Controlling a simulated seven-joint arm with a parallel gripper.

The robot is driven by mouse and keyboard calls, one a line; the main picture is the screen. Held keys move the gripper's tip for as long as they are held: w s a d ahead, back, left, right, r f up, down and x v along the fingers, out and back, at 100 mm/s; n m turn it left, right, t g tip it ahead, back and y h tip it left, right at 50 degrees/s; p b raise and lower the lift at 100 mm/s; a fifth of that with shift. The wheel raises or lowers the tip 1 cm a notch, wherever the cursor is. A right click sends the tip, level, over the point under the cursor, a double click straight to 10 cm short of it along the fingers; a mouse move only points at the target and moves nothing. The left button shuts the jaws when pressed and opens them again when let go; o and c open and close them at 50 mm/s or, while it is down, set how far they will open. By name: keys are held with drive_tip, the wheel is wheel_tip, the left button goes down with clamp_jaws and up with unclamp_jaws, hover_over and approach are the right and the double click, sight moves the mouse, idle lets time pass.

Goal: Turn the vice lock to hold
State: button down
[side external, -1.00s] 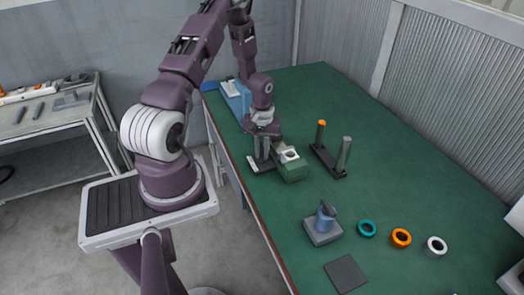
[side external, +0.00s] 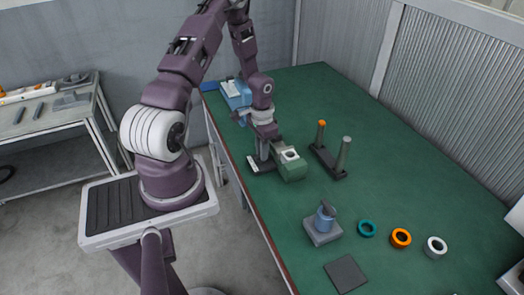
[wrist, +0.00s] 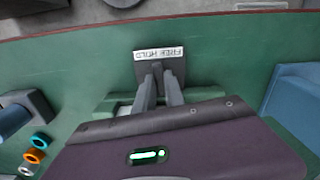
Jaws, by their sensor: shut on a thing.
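The vice lock is a dark plate (side external: 262,168) with a white label (wrist: 159,53) reading FREE and HOLD, upside down in the wrist view. It lies near the table's left edge, beside a green block (side external: 293,171) with a pale top and dark round opening. The fingers also show in the side view (side external: 263,157). I cannot read which marking the lock points to.
A dark stand with two upright posts (side external: 343,155) is right of the green block. Nearer are a blue-grey fixture (side external: 324,222), a teal ring (side external: 367,228), an orange ring (side external: 400,238) and a white ring (side external: 436,247). A blue box (side external: 235,94) stands behind.

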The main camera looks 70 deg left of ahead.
drive_tip(key=shift+m, duration=0.9)
drive_tip(key=c, duration=1.4)
unclamp_jaws()
drive_tip(key=shift+c, duration=0.2)
drive_tip(key=shift+r, duration=0.1)
wheel_tip(320, 180, up, 7)
drive_tip(key=shift+f, duration=0.1)
